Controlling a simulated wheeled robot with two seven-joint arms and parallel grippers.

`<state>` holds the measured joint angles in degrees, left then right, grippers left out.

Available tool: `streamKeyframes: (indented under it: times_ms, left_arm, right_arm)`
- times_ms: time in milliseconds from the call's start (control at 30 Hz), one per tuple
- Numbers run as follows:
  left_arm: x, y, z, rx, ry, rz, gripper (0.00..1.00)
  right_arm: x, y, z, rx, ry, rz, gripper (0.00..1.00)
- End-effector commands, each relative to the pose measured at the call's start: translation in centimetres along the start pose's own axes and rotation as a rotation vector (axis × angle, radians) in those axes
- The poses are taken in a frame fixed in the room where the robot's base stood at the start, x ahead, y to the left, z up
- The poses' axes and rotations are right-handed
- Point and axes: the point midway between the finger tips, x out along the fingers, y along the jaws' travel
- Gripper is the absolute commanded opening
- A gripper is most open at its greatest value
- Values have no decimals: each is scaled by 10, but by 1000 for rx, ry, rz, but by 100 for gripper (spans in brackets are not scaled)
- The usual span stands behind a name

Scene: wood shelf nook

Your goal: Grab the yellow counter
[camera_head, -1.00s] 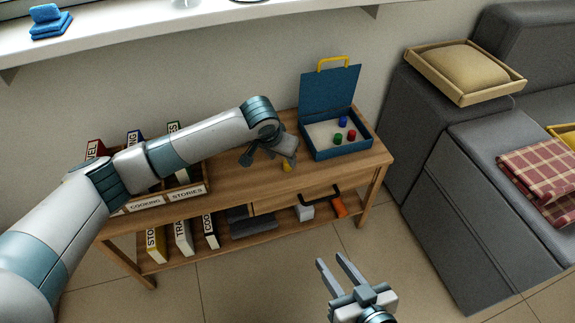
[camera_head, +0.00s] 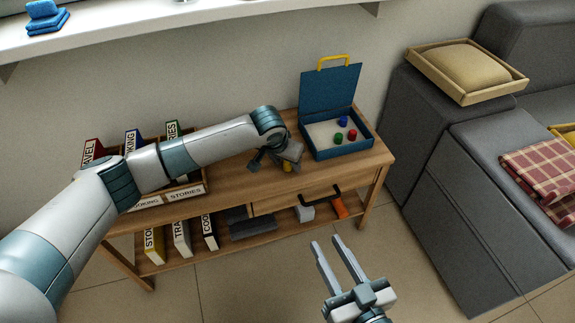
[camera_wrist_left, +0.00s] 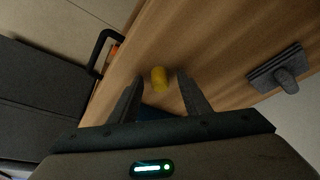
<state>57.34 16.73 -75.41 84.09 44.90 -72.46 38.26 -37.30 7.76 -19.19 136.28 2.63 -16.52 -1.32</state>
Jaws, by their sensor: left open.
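The yellow counter (camera_wrist_left: 159,78) stands on the wooden shelf top, just beyond and between my left gripper's two fingers in the left wrist view. My left gripper (camera_wrist_left: 156,92) is open and empty, pointing down at the shelf top. In the head view my left gripper (camera_head: 271,165) is low over the shelf, left of the blue case. My right gripper (camera_head: 334,246) is open and empty in front of the shelf, over the floor.
The open blue case (camera_head: 343,153) with red, green and blue counters stands on the wooden shelf (camera_head: 235,182), right of my left gripper. A box of labelled books (camera_head: 186,193) is at left. A grey handled block (camera_wrist_left: 277,70) shows in the wrist view. A grey sofa (camera_head: 475,215) is at right.

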Motion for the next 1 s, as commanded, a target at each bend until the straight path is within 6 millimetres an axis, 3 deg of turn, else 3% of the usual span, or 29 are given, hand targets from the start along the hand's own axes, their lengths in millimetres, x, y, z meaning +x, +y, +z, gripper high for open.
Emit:
streamKeyframes:
  times_ms: [300, 467, 500, 1000]
  left_arm:
    - [0, 0, 0, 0, 0, 0, 41]
    - [0, 0, 0, 0, 0, 0, 3]
    - [0, 0, 0, 0, 0, 0, 0]
    - [-5, 0, -2, 0, 1, 1, 0]
  right_arm:
    - [0, 0, 0, 0, -1, 0, 31]
    - [0, 0, 0, 0, -1, 0, 31]
    - [0, 0, 0, 0, -1, 0, 31]
    - [0, 0, 1, 2, -13, 0, 31]
